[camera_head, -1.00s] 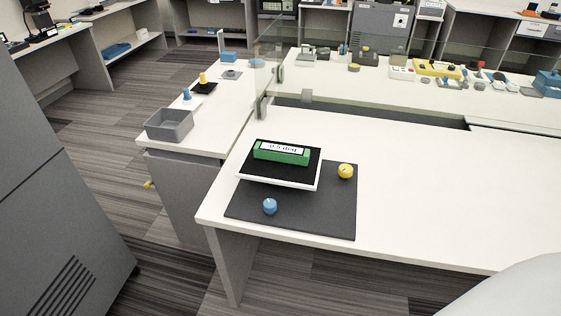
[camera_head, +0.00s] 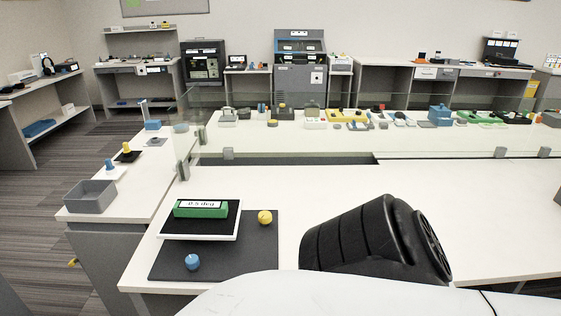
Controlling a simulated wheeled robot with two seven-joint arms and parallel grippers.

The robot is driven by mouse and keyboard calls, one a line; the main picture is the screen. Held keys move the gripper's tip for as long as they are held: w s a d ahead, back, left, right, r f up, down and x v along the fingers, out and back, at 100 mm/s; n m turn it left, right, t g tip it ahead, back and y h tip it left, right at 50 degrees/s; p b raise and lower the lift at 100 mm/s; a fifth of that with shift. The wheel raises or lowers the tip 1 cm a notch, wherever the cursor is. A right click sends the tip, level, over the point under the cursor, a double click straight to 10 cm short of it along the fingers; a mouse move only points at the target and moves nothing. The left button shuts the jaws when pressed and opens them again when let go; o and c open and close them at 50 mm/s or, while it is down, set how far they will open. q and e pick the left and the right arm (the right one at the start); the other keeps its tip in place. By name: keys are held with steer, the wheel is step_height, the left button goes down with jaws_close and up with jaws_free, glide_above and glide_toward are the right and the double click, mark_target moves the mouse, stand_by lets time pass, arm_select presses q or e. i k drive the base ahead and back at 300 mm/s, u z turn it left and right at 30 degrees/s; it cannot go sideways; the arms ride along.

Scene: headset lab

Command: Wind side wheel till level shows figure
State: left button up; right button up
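A green level (camera_head: 201,208) with a white display lies on a black-topped tilting plate with a white rim (camera_head: 199,236). Its display seems to read about 2.5 deg, but the first characters are small and unclear. A yellow wheel (camera_head: 265,217) is at the plate's right side, and a blue wheel (camera_head: 192,262) is in front of it. All rest on a dark grey mat (camera_head: 256,258) at the table's left end. Neither gripper is in view. A black and white part of my arm covers the bottom centre and right.
The white table (camera_head: 480,215) is clear to the right of the mat, apart from my arm above it. A grey bin (camera_head: 91,196) stands on the left side counter. Glass panels (camera_head: 400,147) stand along the back edge, with several devices behind.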

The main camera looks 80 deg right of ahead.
mark_target(264, 216)
steer(key=k, duration=0.15)
steer(key=z, duration=1.3)
